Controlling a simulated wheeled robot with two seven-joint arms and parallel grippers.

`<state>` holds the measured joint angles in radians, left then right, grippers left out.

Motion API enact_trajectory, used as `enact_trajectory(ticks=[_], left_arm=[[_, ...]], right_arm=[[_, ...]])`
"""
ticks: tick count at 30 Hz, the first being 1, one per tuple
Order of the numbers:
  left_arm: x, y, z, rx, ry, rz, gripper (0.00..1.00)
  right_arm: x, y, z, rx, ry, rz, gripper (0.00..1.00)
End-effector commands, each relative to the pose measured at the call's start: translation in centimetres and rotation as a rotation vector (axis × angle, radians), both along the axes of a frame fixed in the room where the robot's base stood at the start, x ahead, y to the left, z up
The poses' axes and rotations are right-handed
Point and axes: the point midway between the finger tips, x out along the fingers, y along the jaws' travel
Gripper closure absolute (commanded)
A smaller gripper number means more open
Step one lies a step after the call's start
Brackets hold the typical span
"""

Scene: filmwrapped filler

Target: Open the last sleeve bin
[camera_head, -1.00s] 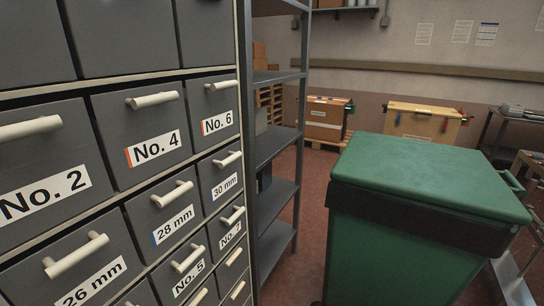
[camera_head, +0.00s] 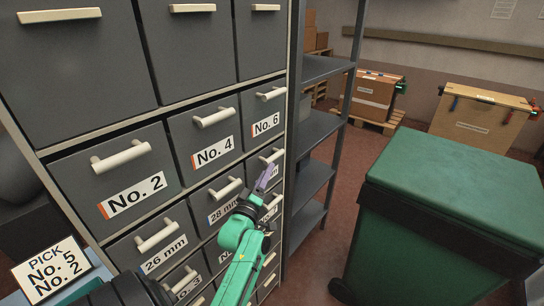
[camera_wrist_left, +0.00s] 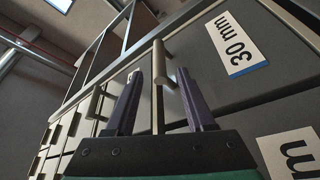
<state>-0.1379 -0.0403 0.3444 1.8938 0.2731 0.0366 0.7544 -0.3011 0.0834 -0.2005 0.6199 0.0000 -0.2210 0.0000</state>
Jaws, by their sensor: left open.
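A grey cabinet of labelled bins fills the left of the head view. The 30 mm bin (camera_wrist_left: 255,50) fills the upper right of the left wrist view, its label blue-edged and its pale bar handle (camera_wrist_left: 164,63) near the middle. In the head view that handle (camera_head: 272,156) shows just above my left gripper (camera_head: 268,178), which hides the bin's label. My left gripper is open, its purple fingers on either side of the handle in the left wrist view (camera_wrist_left: 160,80); contact cannot be told. The 28 mm (camera_head: 222,203) and 26 mm (camera_head: 160,249) bins are shut. My right gripper is not seen.
Bins No. 2 (camera_head: 120,180), No. 4 (camera_head: 208,140) and No. 6 (camera_head: 265,112) sit above, shut. A sign (camera_head: 50,270) reads PICK No. 5, No. 2. Grey shelving (camera_head: 318,130) adjoins the cabinet. A green lidded bin (camera_head: 450,200) stands right, with floor between.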

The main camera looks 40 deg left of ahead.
Motion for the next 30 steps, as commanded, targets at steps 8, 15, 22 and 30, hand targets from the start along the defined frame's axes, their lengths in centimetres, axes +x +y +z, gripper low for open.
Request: enact_trajectory(ticks=[8,15,22,30], left_arm=[[5.0,1.8,1.3,0.001,0.001,-0.001,0.45],[5.4,1.9,1.2,0.002,0.001,0.0,0.45],[5.4,1.9,1.2,0.002,0.002,-0.001,1.0],[5.4,1.9,1.2,0.002,0.002,-0.001,1.0]], right_arm=[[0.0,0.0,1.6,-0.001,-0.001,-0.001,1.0],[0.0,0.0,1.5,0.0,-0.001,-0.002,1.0],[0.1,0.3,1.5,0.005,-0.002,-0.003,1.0],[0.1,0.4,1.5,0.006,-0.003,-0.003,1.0]])
